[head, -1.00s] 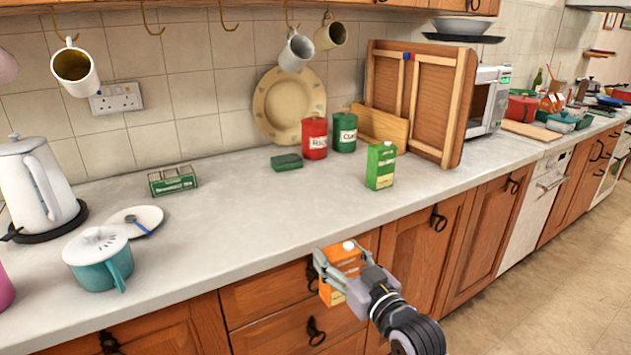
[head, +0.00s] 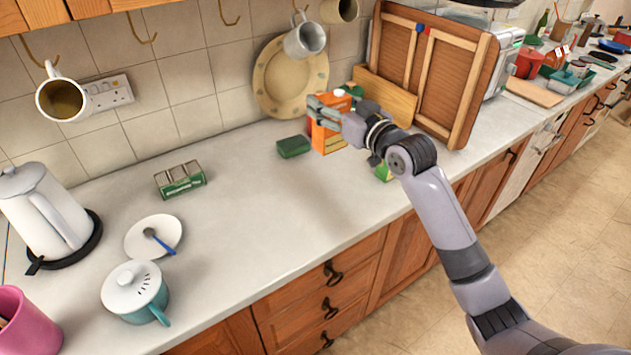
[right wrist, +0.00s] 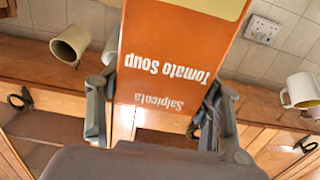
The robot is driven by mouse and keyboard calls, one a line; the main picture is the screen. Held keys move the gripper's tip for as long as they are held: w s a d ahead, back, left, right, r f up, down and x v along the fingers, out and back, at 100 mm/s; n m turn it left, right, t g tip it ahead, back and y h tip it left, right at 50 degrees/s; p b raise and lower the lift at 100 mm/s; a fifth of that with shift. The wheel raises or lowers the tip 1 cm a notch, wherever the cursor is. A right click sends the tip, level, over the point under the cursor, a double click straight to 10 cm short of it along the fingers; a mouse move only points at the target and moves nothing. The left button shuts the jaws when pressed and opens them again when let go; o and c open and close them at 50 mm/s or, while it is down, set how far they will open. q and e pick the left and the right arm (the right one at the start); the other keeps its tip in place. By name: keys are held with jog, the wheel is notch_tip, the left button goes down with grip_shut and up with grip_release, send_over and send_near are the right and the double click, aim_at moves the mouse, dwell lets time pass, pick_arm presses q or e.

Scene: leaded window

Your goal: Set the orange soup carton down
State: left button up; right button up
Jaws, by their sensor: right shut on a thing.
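The orange soup carton (head: 328,139) is upright at the back of the counter (head: 260,215), just right of a small dark green box (head: 293,147). My right gripper (head: 326,108) is shut on its upper part. I cannot tell whether its base touches the counter. In the right wrist view the carton (right wrist: 178,50) fills the space between the two fingers (right wrist: 160,115), its "Tomato Soup" lettering upside down. My left gripper is not in view.
My right arm mostly hides a green carton (head: 383,173) and the canisters behind. A wooden framed panel (head: 428,75) leans at right; a plate (head: 283,78) leans on the wall. Mugs (head: 304,38) hang above. The counter's middle and front are clear.

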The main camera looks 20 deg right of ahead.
jog(key=shift+w, duration=0.25)
jog(key=f, duration=0.1)
jog(key=s+f, duration=0.1)
jog(key=f, duration=0.1)
jog(key=f+p, duration=0.1)
jog(key=f, duration=0.1)
jog(key=shift+s+d, duration=0.35)
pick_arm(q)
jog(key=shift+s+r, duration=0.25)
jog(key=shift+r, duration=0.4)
pick_arm(e)
notch_tip(320, 180, down, 14)
jog(key=shift+w, duration=0.3)
jog(key=shift+a, duration=0.1)
jog(key=shift+f+b, duration=0.2)
jog(key=shift+b, duration=0.1)
jog(key=o, duration=1.2)
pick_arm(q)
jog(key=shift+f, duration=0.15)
pick_arm(e)
jog(key=shift+o, duration=0.3)
